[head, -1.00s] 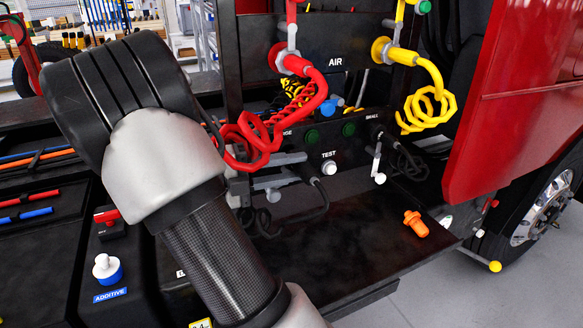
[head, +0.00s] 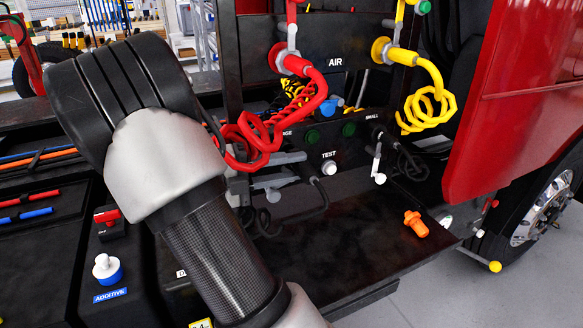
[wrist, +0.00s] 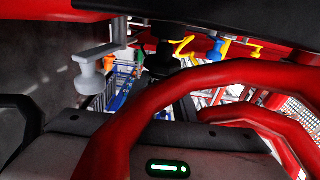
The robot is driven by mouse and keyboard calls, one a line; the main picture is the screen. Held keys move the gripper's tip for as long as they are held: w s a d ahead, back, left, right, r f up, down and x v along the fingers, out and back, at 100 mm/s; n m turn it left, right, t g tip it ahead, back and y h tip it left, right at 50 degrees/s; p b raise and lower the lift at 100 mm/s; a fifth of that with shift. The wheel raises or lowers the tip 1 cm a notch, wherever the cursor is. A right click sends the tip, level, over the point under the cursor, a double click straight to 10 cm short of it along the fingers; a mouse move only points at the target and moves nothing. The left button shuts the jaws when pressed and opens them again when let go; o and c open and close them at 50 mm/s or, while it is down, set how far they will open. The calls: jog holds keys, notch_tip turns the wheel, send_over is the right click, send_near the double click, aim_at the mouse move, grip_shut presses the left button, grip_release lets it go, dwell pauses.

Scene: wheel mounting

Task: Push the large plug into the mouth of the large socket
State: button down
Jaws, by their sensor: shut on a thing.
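My gripper's housing (wrist: 170,150) fills the lower wrist view, behind a red air hose; its fingertips are hidden. A dark form (wrist: 166,62) beyond the hose seems to be the large plug in my shut jaws, but it is mostly covered. In the head view my forearm and the red coil hide my gripper and the held plug. I cannot tell how plug and mouth meet.
A red coiled hose (head: 262,140) hangs close around my wrist. A grey lever with a knob (wrist: 90,75) is at the left in the wrist view. A yellow coil (head: 425,108) is to the right. An orange plug-like piece (head: 416,223) lies on the black deck (head: 350,235).

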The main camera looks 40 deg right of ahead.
jog(key=shift+w+d, duration=0.25)
jog(key=shift+w, duration=0.8)
jog(key=shift+w, duration=0.25)
jog(key=shift+w+d, duration=0.1)
jog(key=shift+w, duration=0.25)
jog(key=shift+r, duration=0.1)
jog(key=c, duration=1.3)
grip_release()
jog(key=shift+w, duration=0.1)
jog(key=b+v, duration=0.1)
jog(key=v, duration=1.6)
